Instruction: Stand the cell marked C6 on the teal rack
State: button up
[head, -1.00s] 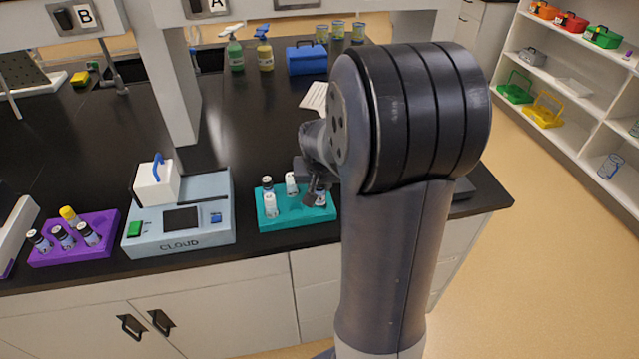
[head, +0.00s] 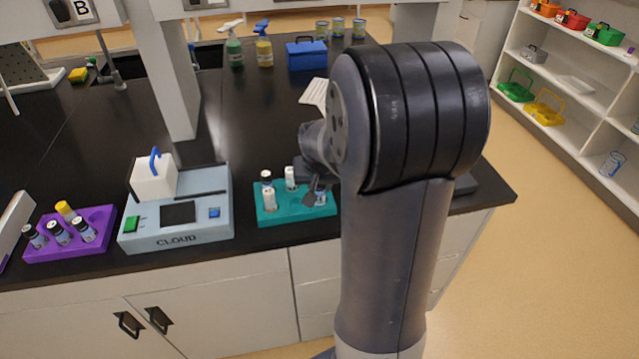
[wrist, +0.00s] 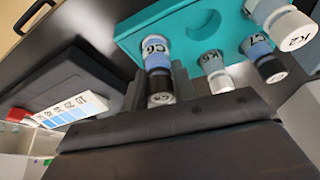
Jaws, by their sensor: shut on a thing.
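The teal rack (head: 285,217) stands near the front edge of the black bench, right of the CLOUD machine, with several cells in it. In the wrist view, the teal rack (wrist: 150,22) fills the top and shows a bare round recess. The cell marked C6 (wrist: 156,52) is between the fingers of my gripper (wrist: 158,88), its dark-and-white cap toward me and its far end over the rack's edge. I cannot tell whether its base touches the rack. In the head view, my gripper (head: 314,190) is at the rack's right end, partly hidden by my arm.
A cell marked K2 (wrist: 292,28) and two more cells stand close beside C6. The pale blue CLOUD machine (head: 195,232) and a purple rack (head: 95,245) with several cells are to the left. A dark device with a label strip (wrist: 65,85) lies left in the wrist view.

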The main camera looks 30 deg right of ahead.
jog(key=shift+f, duration=0.5)
jog(key=o, duration=0.9)
jog(key=shift+o, duration=0.5)
jog(key=o, duration=0.6)
jog(key=shift+c, duration=0.2)
jog(key=shift+r, duration=0.1)
jog(key=p+v, duration=0.4)
jog(key=v, duration=0.2)
jog(key=shift+r, duration=0.45)
